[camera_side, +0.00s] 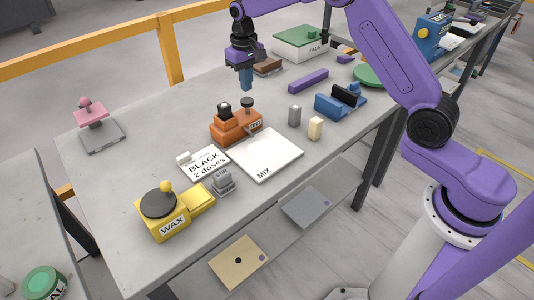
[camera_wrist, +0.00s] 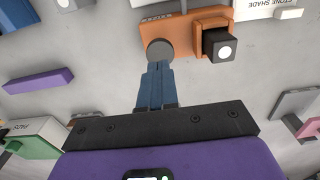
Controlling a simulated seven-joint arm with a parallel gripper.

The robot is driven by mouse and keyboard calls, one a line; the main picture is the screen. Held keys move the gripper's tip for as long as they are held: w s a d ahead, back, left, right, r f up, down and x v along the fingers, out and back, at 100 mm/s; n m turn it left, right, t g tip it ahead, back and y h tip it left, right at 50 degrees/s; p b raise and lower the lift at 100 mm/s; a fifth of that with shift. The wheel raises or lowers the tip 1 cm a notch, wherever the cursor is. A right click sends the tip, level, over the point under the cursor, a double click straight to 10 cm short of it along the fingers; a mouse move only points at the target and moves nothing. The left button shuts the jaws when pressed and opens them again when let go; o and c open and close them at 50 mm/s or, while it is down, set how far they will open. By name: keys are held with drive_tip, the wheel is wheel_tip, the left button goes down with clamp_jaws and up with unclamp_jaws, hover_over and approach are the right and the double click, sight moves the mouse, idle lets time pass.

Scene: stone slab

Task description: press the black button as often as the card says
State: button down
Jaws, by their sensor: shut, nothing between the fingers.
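An orange dispenser (camera_side: 236,130) stands on the slab behind the white MIX plate (camera_side: 265,154). It carries a dark round push-knob (camera_side: 247,102) and a black block with a white dot (camera_side: 224,108). In the wrist view the orange dispenser (camera_wrist: 184,36) shows the knob (camera_wrist: 160,50) and the block (camera_wrist: 219,46). I cannot tell for sure which one is the black button. A white card (camera_side: 205,164) reads "BLACK 2 doses". My gripper (camera_side: 246,88) is shut and empty, its blue fingers pointing down above the knob, apart from it. The blue fingers (camera_wrist: 156,70) also show in the wrist view.
A yellow WAX dispenser (camera_side: 172,225) and a grey STIR button (camera_side: 222,182) stand at the front. A pink-knobbed stand (camera_side: 95,120) is far left.

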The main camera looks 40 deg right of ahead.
wheel_tip(320, 180, up, 4)
drive_tip(key=shift+r, duration=0.1)
idle(0.4)
drive_tip(key=s+a+r+n, duration=0.2)
drive_tip(key=s+a+n, duration=0.15)
drive_tip(key=s, duration=0.75)
drive_tip(key=s+a+r+n, duration=0.2)
drive_tip(key=s+a+n, duration=0.15)
drive_tip(key=s, duration=0.75)
drive_tip(key=s+d+f+n, duration=0.1)
drive_tip(key=s+d, duration=0.3)
drive_tip(key=s, duration=0.7)
drive_tip(key=s+d+f+n, duration=0.1)
drive_tip(key=s+d+n, duration=0.3)
drive_tip(key=s, duration=0.7)
drive_tip(key=shift+f+n, duration=0.3)
